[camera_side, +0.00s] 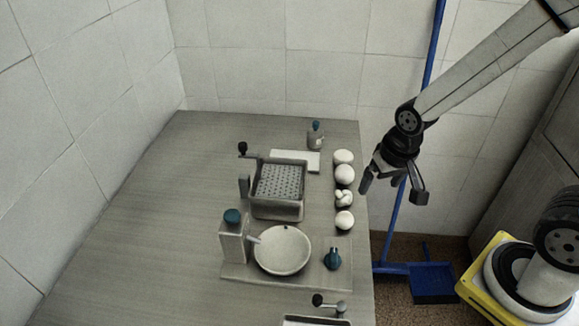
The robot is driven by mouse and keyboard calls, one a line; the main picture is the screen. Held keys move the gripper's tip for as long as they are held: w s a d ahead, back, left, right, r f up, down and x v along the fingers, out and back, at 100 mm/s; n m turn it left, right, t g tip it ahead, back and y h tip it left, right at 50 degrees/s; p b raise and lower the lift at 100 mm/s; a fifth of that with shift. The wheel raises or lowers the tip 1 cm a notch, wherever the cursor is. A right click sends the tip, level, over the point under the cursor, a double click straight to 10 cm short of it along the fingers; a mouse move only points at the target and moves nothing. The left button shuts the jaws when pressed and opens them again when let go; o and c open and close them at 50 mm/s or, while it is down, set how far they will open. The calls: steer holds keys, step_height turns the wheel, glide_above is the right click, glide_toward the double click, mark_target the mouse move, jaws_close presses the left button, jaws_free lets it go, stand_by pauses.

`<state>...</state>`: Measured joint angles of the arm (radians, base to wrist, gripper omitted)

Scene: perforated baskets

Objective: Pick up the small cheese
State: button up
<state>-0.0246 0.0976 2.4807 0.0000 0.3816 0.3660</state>
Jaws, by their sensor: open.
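Several white rounded cheeses stand in a row along the right edge of the table: one at the back (343,157), one just in front of it (345,175), a smaller knotted or lumpy one (343,198), and a round one at the front (345,220). The lumpy one looks the smallest, but I cannot tell for sure which is the small cheese. My gripper (392,193) is open and empty. It hangs to the right of the row, apart from the cheeses, its fingers pointing down.
A perforated basket (278,207) stands left of the row. In front are a white bowl (282,250), a teal-capped container (233,240) and a small teal bottle (333,260). The table's left side (150,220) is clear.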

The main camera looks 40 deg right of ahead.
steer(key=w+f+m, duration=0.1)
steer(key=w+m, duration=0.1)
steer(key=m, duration=0.2)
steer(key=m+g, duration=0.2)
steer(key=m, duration=0.8)
glide_above(345, 215)
step_height(345, 215, down, 5)
steer(key=shift+w+d+r, duration=0.1)
steer(key=shift+r, duration=0.1)
steer(key=shift+f, duration=1.3)
steer(key=shift+f, duration=2.6)
